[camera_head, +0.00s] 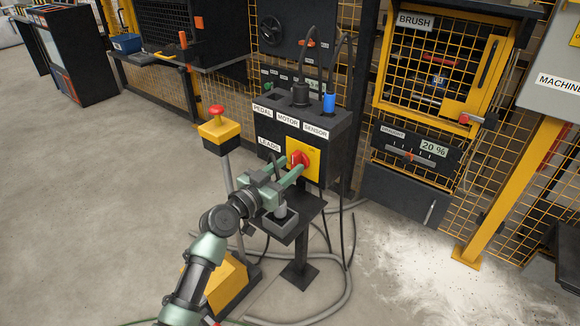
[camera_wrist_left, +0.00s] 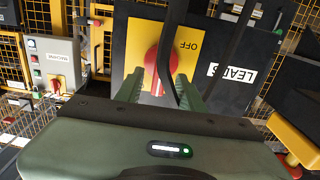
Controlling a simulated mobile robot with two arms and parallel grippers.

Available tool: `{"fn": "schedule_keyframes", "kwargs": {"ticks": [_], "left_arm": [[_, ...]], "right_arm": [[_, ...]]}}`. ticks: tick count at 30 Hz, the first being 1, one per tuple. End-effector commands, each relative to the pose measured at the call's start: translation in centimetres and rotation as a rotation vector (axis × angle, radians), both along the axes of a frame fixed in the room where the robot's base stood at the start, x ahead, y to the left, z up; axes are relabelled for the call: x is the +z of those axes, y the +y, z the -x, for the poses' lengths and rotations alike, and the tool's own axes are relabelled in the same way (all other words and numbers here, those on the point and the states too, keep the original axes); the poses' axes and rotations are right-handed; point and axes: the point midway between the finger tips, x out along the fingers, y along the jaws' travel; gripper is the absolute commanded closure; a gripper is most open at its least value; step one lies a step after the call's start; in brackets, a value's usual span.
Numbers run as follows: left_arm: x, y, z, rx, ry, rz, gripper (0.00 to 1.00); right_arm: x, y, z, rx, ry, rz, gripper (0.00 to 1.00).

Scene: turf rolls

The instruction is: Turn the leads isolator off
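The leads isolator is a red rotary knob (camera_head: 299,159) on a yellow plate (camera_head: 317,160) on the front of a black box, beside a LEADS label (camera_head: 269,144). My left gripper (camera_head: 290,168) is at the knob, its two green fingers reaching toward it. In the left wrist view the red knob (camera_wrist_left: 153,70) lies just beyond and between the spread fingertips (camera_wrist_left: 158,82); I cannot tell whether they touch it. The plate's OFF lettering (camera_wrist_left: 188,46) appears upside down there. Dark cables partly cover the knob. My right gripper is not in view.
Plugs stand on top of the black box (camera_head: 335,122), one black (camera_head: 301,94) and one blue (camera_head: 329,102). A red stop button (camera_head: 216,110) on a yellow post stands to the left. Cables hang to the floor. The floor at left is clear.

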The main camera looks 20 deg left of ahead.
Motion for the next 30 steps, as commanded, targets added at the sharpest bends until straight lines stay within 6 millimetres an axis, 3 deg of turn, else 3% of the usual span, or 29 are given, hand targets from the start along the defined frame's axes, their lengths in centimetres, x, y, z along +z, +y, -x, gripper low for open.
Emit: {"fn": "schedule_keyframes", "kwargs": {"ticks": [4,12,16,17,30], "left_arm": [[0.03,-0.41,-0.98,-0.001,0.0,0.001,0.62],[-0.04,-0.47,-1.09,-0.001,0.001,0.0,0.62],[-0.04,-0.45,-1.08,-0.001,0.001,0.0,0.98],[-0.04,-0.45,-1.08,-0.001,0.001,0.0,1.0],[-0.05,-0.35,-1.1,-0.001,0.023,0.059,1.0]], "right_arm": [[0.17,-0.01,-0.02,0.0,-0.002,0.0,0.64],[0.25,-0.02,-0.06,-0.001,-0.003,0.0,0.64],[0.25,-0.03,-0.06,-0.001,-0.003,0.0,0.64],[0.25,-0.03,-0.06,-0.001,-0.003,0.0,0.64],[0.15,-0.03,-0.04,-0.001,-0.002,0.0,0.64]]}}
